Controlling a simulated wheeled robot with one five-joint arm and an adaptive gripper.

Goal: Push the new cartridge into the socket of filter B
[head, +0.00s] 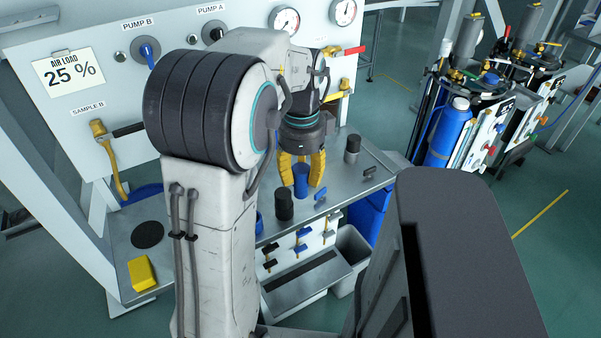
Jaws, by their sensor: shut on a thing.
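My gripper (302,172), with yellow fingers, points down over the metal shelf of the panel. Its fingers are closed around a blue cylinder (301,186), which looks like the new cartridge and stands upright between them. I cannot tell whether its lower end sits in a socket or is just above one. A dark cylinder (284,206) stands on the shelf just in front and to the left. A grey, dark-topped cylinder (352,150) stands at the back right. No filter B label is readable, and my arm hides part of the shelf and panel.
A yellow block (142,273) and a round black pad (147,235) are on the shelf's left part. Small blue handles (320,195) stand close on the right. Valves (300,240) line the front below. A white bin (352,262) stands under the shelf.

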